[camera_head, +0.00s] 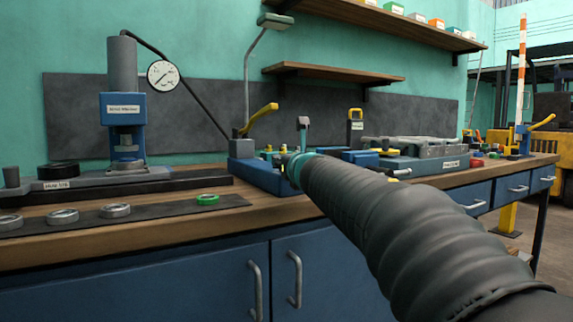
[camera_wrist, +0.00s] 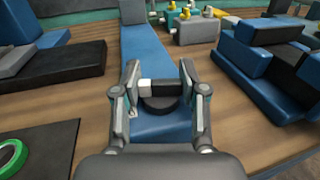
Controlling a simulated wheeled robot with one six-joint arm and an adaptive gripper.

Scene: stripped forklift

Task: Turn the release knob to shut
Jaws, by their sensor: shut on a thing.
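In the wrist view, the release knob (camera_wrist: 160,103) is a dark round piece with a pale grey and black bar across it. It sits on a long blue base (camera_wrist: 150,45). My gripper (camera_wrist: 160,84) has one finger on each side of the bar and is shut on it. The turn angle of the knob is hard to read. In the head view, my gripper (camera_head: 289,167) is mostly hidden by my arm, at a blue unit (camera_head: 262,177) with a yellow handle (camera_head: 262,113) on the bench.
A blue press (camera_head: 123,120) with a gauge (camera_head: 163,75) stands on the left of the bench (camera_head: 150,222). Several rings, one a green ring (camera_head: 208,199), lie in front. A grey valve block (camera_head: 425,148) is at the right. A lamp (camera_head: 275,21) stands behind the blue unit.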

